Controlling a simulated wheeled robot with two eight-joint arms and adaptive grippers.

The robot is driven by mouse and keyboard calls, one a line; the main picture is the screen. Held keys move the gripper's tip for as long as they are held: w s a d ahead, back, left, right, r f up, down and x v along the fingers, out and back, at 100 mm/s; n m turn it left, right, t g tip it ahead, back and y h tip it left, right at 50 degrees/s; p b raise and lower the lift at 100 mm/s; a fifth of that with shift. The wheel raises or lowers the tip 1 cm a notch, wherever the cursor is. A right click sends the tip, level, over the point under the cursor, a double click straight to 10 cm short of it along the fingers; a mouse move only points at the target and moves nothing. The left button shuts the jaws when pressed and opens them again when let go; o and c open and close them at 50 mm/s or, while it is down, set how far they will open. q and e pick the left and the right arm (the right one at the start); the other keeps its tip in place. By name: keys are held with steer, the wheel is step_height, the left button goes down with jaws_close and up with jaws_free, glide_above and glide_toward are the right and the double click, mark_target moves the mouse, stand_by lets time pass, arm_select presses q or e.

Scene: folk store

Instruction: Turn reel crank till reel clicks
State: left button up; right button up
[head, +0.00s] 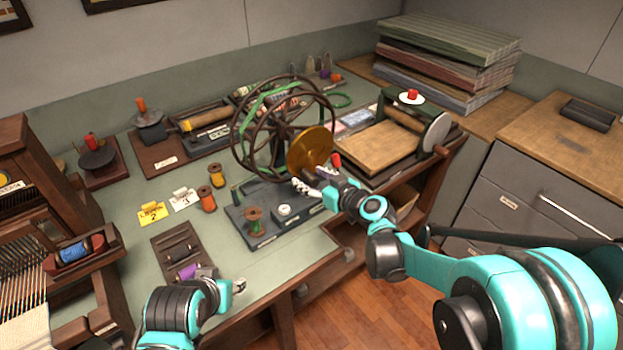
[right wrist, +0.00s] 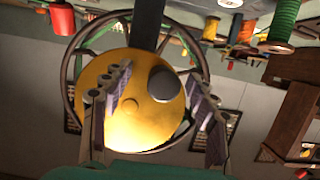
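The reel (head: 240,165), a dark spoked wheel with green yarn on it, stands on a grey base (head: 265,238) on the green worktop. A round brass disc (head: 309,150) faces me on its front. In the right wrist view the brass disc (right wrist: 120,125) fills the middle, with a dark round crank knob (right wrist: 163,84) on it. My right gripper (head: 314,182) is just in front of and below the disc. Its fingers (right wrist: 163,105) are apart, one on each side of the knob; I cannot tell if they touch it. My left gripper (head: 238,287) hangs low near the worktop's front edge, away from the reel.
A spool (head: 254,222) and a small white dial (head: 285,210) sit on the reel's base. A press with a wooden board (head: 375,150) stands right of the reel. Spools, number cards and a dark tray (head: 178,252) lie left. A loom (head: 30,270) stands far left.

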stand_by(0.3)
steer(key=p+v, duration=0.2)
steer(key=v, duration=0.7)
steer(key=shift+p, duration=0.4)
steer(key=shift+s, duration=0.1)
steer(key=s+d+f+m+g+h, duration=0.2)
steer(key=s+d, duration=0.4)
steer(key=s, duration=0.4)
steer(key=s+d+f+m+g+h, duration=0.1)
steer(key=s+d+m+h, duration=0.4)
steer(key=s, duration=0.6)
steer(key=shift+s+d+f+g+h, duration=0.25)
steer(key=shift+d+f+g+h, duration=0.15)
steer(key=shift+g+h, duration=0.45)
